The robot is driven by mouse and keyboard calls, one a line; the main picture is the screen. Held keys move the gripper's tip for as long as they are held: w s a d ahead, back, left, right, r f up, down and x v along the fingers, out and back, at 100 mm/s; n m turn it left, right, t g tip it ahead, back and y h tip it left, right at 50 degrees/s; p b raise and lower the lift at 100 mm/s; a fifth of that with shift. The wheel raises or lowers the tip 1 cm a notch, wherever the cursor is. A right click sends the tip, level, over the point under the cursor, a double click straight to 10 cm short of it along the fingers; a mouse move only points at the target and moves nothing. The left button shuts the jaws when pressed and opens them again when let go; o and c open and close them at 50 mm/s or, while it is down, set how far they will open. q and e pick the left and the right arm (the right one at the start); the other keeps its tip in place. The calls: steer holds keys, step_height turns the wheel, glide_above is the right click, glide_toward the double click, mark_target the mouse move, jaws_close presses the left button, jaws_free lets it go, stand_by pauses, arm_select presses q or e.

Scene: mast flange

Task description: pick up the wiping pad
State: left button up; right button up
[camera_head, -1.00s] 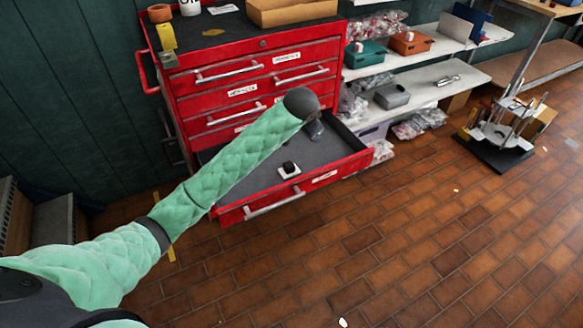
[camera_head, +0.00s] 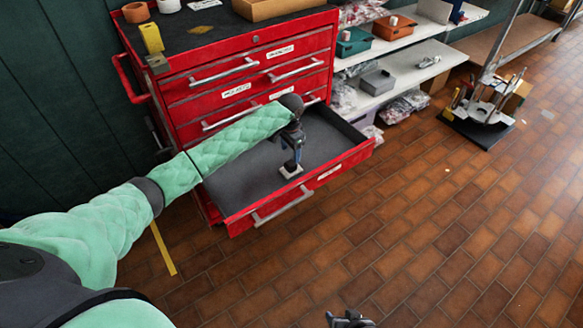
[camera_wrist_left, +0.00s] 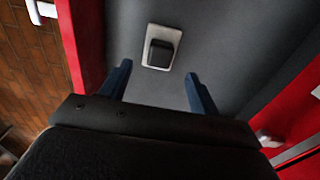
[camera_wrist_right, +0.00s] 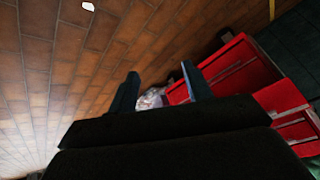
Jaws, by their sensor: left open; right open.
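The wiping pad (camera_wrist_left: 161,46) is a small white pad with a black block on top. It lies on the grey floor of the open red drawer, and its white edge shows in the head view (camera_head: 291,172). My left gripper (camera_head: 292,165) points down into the drawer above the pad and hides most of it in the head view. In the left wrist view its two fingers (camera_wrist_left: 158,85) are apart, with the pad just beyond and between them, not gripped. My right gripper (camera_head: 350,320) is at the bottom edge of the head view, over the brick floor, with its fingers apart and empty (camera_wrist_right: 163,90).
The open drawer (camera_head: 327,178) has raised walls around the pad. The red cabinet (camera_head: 240,85) rises behind it. Shelves with boxes and bags (camera_head: 400,75) stand to the right, and a stand with tools (camera_head: 485,110) is on the floor. The brick floor in front is clear.

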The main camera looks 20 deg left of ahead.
mark_target(290, 163)
arm_select(q)
steer(key=shift+a+f, duration=0.25)
steer(key=shift+f, duration=1)
steer(key=shift+d+f, duration=0.15)
steer(key=shift+f, duration=2.6)
steer(key=c, duration=1.1)
arm_select(e)
steer(key=shift+a+r, duration=0.1)
steer(key=shift+r, duration=0.85)
arm_select(q)
steer(key=shift+o, duration=0.2)
step_height(290, 163, up, 10)
steer(key=shift+r, duration=0.1)
arm_select(e)
steer(key=shift+w+f, duration=0.1)
steer(key=shift+f, duration=0.5)
